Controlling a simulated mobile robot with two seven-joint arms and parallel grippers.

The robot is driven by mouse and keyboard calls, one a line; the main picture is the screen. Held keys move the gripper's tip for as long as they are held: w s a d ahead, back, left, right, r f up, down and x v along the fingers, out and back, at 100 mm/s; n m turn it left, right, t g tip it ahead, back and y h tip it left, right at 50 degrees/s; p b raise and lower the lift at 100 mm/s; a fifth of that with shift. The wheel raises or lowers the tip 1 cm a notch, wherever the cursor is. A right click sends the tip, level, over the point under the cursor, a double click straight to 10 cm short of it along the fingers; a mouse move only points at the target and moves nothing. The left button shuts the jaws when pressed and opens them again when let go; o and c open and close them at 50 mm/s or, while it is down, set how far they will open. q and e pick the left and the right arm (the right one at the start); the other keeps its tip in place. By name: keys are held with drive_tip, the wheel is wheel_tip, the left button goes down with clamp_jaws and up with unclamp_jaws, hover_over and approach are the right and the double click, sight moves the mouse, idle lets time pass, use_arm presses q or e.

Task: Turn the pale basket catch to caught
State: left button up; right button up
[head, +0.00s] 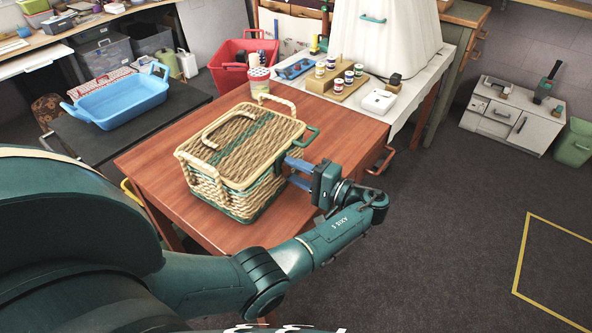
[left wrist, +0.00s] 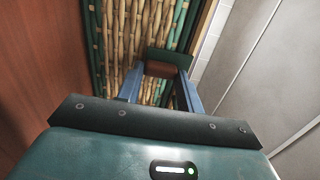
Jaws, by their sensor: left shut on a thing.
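The pale wicker basket (head: 225,172) stands on the red-brown table with its lid down. A green band runs over it, and a green loop (head: 305,138) sticks out at its upper right. My left gripper (head: 288,169) is at the basket's right side, its two blue fingers pointing at the wicker. In the left wrist view, the fingers (left wrist: 160,74) close around a dark green piece (left wrist: 170,57) against the wicker wall (left wrist: 122,38); it looks like the basket catch. I cannot tell which way the catch is turned. My right gripper is not in view.
The table (head: 175,195) has bare wood left of the basket. Behind it stand a pink-lidded jar (head: 259,78), a wooden rack of small jars (head: 342,82) and a white box (head: 379,101). A blue basket (head: 120,98) stands on a dark table at left.

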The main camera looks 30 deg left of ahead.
use_arm(q)
drive_tip(key=o, duration=0.8)
drive_tip(key=shift+o, duration=1)
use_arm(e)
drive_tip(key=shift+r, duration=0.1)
use_arm(q)
drive_tip(key=d+b, duration=0.3)
drive_tip(key=d, duration=1)
drive_tip(key=shift+d+b, duration=0.15)
drive_tip(key=shift+b, duration=0.25)
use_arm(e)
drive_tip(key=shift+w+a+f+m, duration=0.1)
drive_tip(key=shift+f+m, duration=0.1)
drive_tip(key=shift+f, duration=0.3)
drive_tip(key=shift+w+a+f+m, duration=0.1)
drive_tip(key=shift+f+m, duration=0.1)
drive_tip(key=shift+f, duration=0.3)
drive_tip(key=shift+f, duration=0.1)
use_arm(q)
drive_tip(key=shift+d, duration=0.1)
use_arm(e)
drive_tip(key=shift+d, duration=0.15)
